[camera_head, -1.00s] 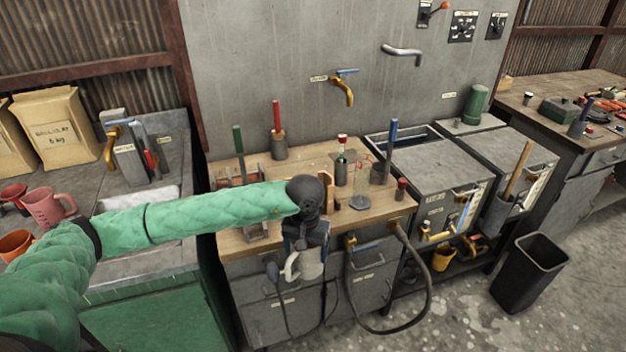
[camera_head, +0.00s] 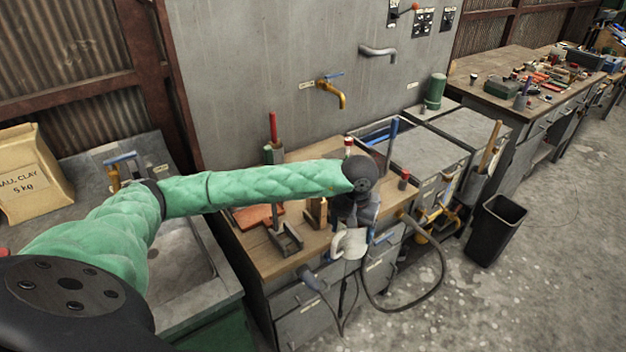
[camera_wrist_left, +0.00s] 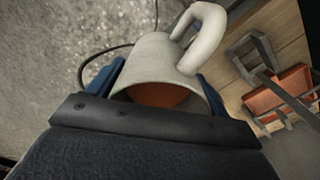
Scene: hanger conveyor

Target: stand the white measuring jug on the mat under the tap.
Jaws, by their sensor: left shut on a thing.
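The white measuring jug (camera_head: 350,243) hangs at the front edge of the wooden bench, partly hidden by my left gripper (camera_head: 357,225). In the left wrist view the jug (camera_wrist_left: 158,62) sits between the blue fingers, its handle at the upper right and its inside orange-brown. My left gripper is shut on it. A brass tap (camera_head: 336,92) with a blue lever is on the grey wall behind the bench. A second tap (camera_head: 116,172) stands by the sink at left. I cannot make out the mat for certain. My right gripper is out of view.
The wooden bench (camera_head: 262,250) carries a metal stand (camera_head: 286,240), a reddish flat piece (camera_head: 258,214) and upright tools. A hose (camera_head: 425,300) loops down the bench front. A black bin (camera_head: 496,230) stands on open floor at right.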

